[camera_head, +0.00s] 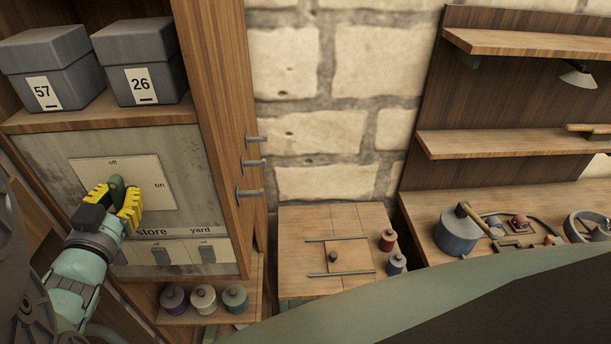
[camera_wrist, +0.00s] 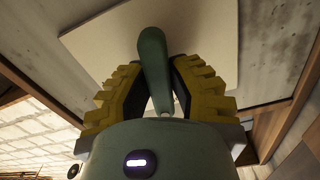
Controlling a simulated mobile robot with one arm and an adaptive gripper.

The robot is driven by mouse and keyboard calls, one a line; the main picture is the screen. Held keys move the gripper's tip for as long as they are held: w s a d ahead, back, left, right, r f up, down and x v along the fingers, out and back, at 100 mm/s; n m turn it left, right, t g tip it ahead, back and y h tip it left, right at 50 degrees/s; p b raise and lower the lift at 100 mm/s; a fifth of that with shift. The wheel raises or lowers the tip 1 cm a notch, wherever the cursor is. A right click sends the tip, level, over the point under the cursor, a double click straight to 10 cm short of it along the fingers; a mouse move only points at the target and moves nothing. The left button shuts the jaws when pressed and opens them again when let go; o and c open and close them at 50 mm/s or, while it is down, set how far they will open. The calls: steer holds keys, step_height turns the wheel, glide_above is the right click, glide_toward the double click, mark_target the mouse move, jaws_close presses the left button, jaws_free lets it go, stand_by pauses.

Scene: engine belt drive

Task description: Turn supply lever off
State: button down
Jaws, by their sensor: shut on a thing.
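The supply lever (camera_head: 117,188) is a green handle on a pale plate (camera_head: 146,178) on a grey panel. The plate reads "off" at its top and "on" at its right. My gripper (camera_head: 118,201), with yellow ridged fingers, is shut on the lever. In the wrist view the lever (camera_wrist: 153,70) stands between the two fingers of my gripper (camera_wrist: 160,90), its rounded end beyond them. In the head view its tip points up, roughly toward "off". The lever's lower part is partly hidden by the fingers.
Below the plate are labels "store" and "yard" with small switches (camera_head: 207,253). Boxes marked 57 (camera_head: 45,75) and 26 (camera_head: 140,65) sit on the shelf above. Pegs (camera_head: 250,192) stick out from the cabinet's right post. Several spools (camera_head: 204,298) stand below.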

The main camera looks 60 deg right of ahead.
steer(key=shift+w+f+n, duration=0.1)
steer(key=shift+f+n, duration=0.1)
steer(key=shift+n, duration=0.9)
steer(key=shift+a, duration=0.1)
steer(key=c, duration=0.9)
jaws_free()
steer(key=shift+r, duration=0.1)
steer(key=shift+o, duration=0.2)
steer(key=shift+s+a, duration=0.35)
steer(key=shift+a, duration=0.1)
steer(key=v, duration=1.1)
steer(key=shift+d, duration=0.15)
